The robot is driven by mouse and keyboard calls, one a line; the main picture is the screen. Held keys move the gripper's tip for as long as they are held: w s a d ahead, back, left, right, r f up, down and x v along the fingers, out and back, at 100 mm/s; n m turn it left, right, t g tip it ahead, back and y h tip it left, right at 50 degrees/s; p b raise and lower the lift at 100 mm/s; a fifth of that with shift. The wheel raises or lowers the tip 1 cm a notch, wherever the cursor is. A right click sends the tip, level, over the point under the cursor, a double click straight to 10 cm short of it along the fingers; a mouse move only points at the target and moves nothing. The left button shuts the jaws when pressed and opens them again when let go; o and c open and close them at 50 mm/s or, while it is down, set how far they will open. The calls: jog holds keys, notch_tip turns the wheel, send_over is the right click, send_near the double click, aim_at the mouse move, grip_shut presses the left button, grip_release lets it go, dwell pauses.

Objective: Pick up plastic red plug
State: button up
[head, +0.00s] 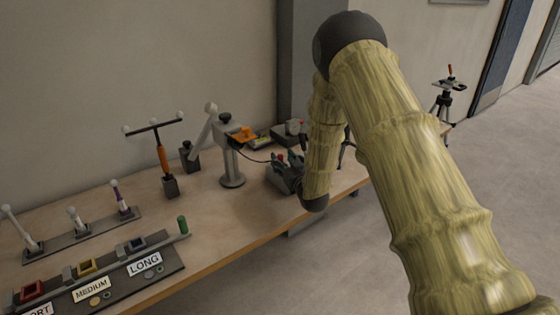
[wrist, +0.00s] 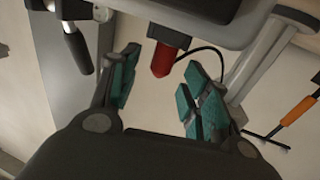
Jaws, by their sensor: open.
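The red plug (wrist: 163,58) shows in the wrist view, a short rounded red piece with a dark upper end beside a grey box-like body (wrist: 200,18). My gripper (wrist: 160,80) is open, with teal pads on both fingers. The plug appears between the fingers in the picture, near their tips, with visible space on both sides. I cannot tell the depth gap. In the head view my gripper (head: 284,172) is low over the right part of the table, partly hidden by my arm. A small red spot shows by its fingers, too small to identify surely.
The wooden table (head: 240,222) carries a white stand (head: 232,165), an orange-handled T-shaped tool (head: 162,158), a grey box (head: 292,128) and a labelled fixture board (head: 115,283). A black cable (wrist: 210,52) runs near the right finger. A tripod (head: 445,98) stands beyond.

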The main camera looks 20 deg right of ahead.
aim_at(282, 158)
jog(key=shift+w+a+f, duration=0.15)
jog(key=shift+w, duration=1.35)
grip_shut()
